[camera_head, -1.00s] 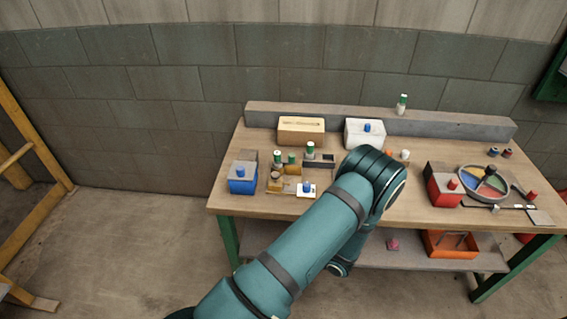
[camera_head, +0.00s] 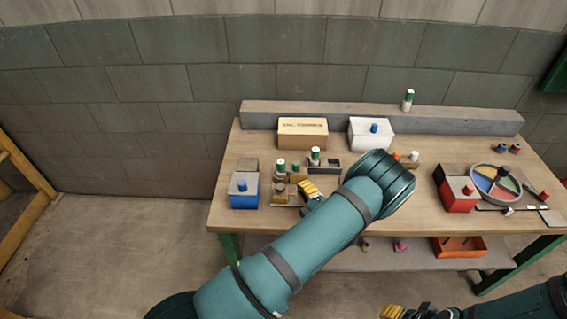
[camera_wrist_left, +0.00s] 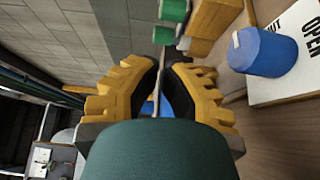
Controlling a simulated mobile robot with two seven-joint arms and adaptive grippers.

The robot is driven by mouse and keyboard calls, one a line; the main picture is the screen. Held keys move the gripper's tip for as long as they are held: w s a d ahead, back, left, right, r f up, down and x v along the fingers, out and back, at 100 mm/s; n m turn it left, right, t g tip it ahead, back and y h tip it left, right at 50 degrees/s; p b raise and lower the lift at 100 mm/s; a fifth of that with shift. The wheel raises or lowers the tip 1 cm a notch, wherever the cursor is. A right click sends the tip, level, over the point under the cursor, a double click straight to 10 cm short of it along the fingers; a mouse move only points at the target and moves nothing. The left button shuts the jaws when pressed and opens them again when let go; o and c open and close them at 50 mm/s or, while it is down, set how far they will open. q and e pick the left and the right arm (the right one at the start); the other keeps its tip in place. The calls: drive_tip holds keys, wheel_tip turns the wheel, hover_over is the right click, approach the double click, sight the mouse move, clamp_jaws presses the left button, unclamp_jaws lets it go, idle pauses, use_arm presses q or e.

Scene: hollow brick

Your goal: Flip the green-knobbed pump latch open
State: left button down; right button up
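Several green-capped knobs stand in a group at the bench's left: one (camera_head: 281,164), a shorter one (camera_head: 296,167) and one on a dark base (camera_head: 315,154). I cannot tell which is the pump latch. My left gripper (camera_head: 308,190) is just in front of this group, partly hiding it. In the left wrist view two green knobs (camera_wrist_left: 173,10) (camera_wrist_left: 164,36) lie beyond the fingertips. The left fingers (camera_wrist_left: 160,70) have a narrow gap, with a thin grey strip visible through it; no grip on it is clear. My right gripper (camera_head: 405,312) is at the bottom edge, mostly cut off.
A blue knob (camera_wrist_left: 263,52) on a white plate marked OPEN is right of the left fingers. A blue box (camera_head: 243,192) stands left of the gripper; a cardboard box (camera_head: 302,133) and white box (camera_head: 371,135) stand behind. A red box (camera_head: 457,193) is at the right.

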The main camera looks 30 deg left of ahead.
sight(295, 166)
use_arm(q)
drive_tip(key=shift+w+a, duration=0.15)
drive_tip(key=shift+w, duration=0.05)
drive_tip(key=shift+r, duration=0.1)
drive_tip(key=x, duration=1)
idle(0.4)
drive_tip(key=shift+w+d+b, duration=0.35)
drive_tip(key=shift+w+d, duration=0.05)
drive_tip(key=shift+d, duration=0.3)
drive_tip(key=shift+w+d+b, duration=0.35)
drive_tip(key=shift+d, duration=0.3)
